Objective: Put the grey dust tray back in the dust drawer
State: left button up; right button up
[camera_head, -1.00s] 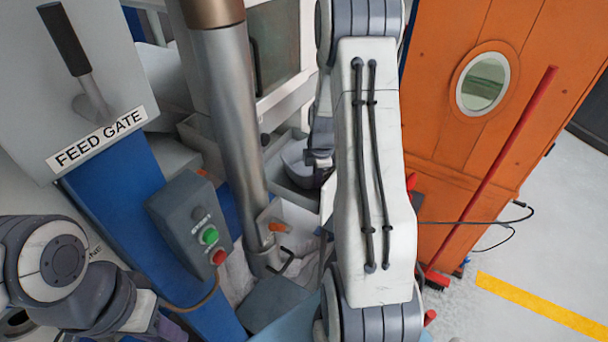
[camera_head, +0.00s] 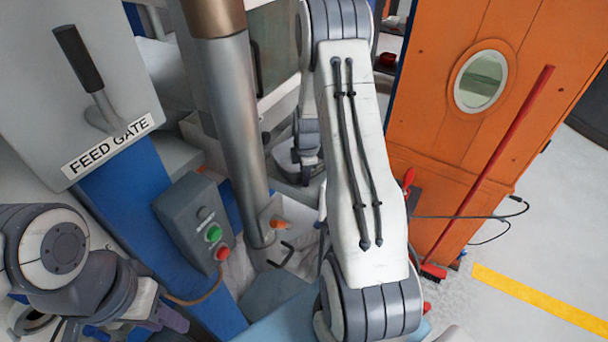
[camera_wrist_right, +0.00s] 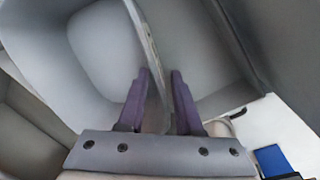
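The grey dust tray (camera_wrist_right: 98,48) fills the upper left of the right wrist view, with its hollow inside showing. One thin wall of it runs between the two purple fingers of my right gripper (camera_wrist_right: 160,78), which look shut on that wall. In the head view the tray (camera_head: 285,158) shows as a small light grey patch behind the steel pipe, partly hidden by my right gripper and forearm. The dust drawer cannot be made out for certain.
A thick steel pipe (camera_head: 228,130) stands left of the tray. A control box (camera_head: 193,222) with green and red buttons and the feed gate panel (camera_head: 105,120) are further left. An orange door (camera_head: 440,130) and a red broom (camera_head: 490,165) stand right. Floor is free at far right.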

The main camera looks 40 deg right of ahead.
jog(key=shift+r, duration=0.25)
notch_tip(320, 180, up, 12)
jog(key=s+b, duration=0.2)
jog(key=shift+a, duration=0.3)
jog(key=shift+w+f, duration=0.1)
